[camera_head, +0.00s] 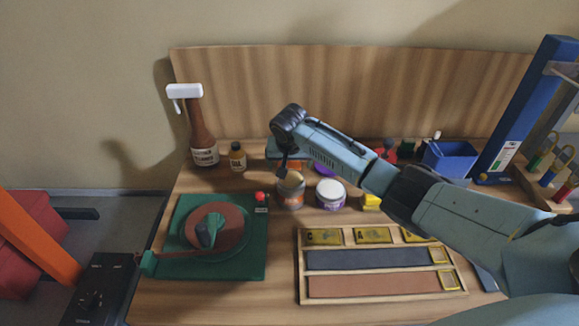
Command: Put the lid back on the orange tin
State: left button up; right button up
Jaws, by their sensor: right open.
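An orange-banded tin (290,194) stands on the wooden bench and looks open at the top. Next to it on the right is a tin with a white top and purple label (330,197). An orange piece (297,167), possibly the orange lid, shows behind the open tin, partly hidden by my arm. A purple piece (323,170) lies behind the white-topped tin. My right gripper (283,173) points down just above the open tin's left rim. It is open; I see nothing held in it. Whether it touches the tin I cannot tell. My left gripper is not in view.
A green turntable base (256,264) is at front left, with a brown spray bottle (196,135) and small oil bottle (237,158) behind. A wooden tray with strips (300,262) is at front right. A blue bin (450,160) and blue post (530,105) stand at back right.

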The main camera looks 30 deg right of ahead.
aim_at(290, 167)
jog(key=c, duration=1.1)
jog(key=shift+o, duration=0.2)
notch_tip(290, 167, up, 10)
jog(key=shift+p, duration=0.45)
